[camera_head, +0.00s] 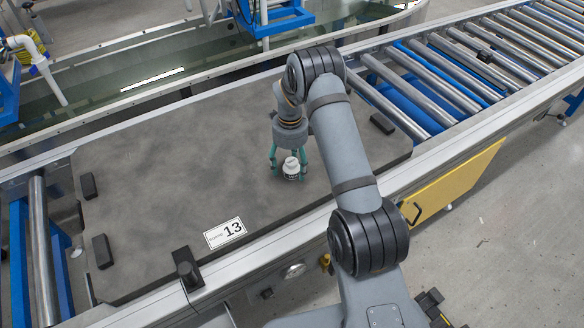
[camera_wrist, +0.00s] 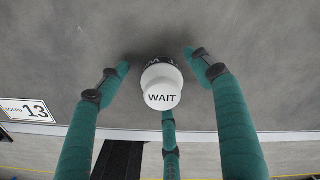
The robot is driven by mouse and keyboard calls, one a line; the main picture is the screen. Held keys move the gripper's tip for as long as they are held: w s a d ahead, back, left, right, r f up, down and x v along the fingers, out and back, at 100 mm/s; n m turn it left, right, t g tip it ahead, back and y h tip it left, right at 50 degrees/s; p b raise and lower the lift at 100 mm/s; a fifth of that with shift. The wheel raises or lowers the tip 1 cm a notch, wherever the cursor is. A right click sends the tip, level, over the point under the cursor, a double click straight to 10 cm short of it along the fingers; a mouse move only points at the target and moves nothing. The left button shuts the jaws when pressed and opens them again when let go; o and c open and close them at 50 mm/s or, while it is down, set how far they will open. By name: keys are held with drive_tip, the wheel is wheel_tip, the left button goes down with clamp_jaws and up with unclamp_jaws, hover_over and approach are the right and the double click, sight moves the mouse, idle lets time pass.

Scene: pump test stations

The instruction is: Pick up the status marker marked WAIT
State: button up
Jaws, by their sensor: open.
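The status marker (camera_wrist: 162,88) is a small white round piece with a knob-like top that reads WAIT and a dark band lower on its body. It stands on the grey board. In the head view the marker (camera_head: 291,168) sits right of the board's middle, below my gripper. My gripper (camera_wrist: 160,82) has green fingers with dark joints. They are spread around the marker: one to its left, one to its right and one on its near side. The side fingers show gaps to the marker. In the head view my gripper (camera_head: 289,170) points down over it.
The grey board (camera_head: 160,170) is mostly bare, with a white label reading 13 (camera_head: 225,232) and several black blocks (camera_head: 102,250) near its edges. A roller conveyor (camera_head: 470,70) lies at upper right. A metal rail (camera_head: 150,305) runs along the near side.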

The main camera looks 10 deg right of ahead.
drive_tip(key=shift+a, duration=0.1)
drive_tip(key=shift+c, duration=0.2)
drive_tip(key=c, duration=1.1)
drive_tip(key=shift+r, duration=0.1)
drive_tip(key=shift+c, duration=0.7)
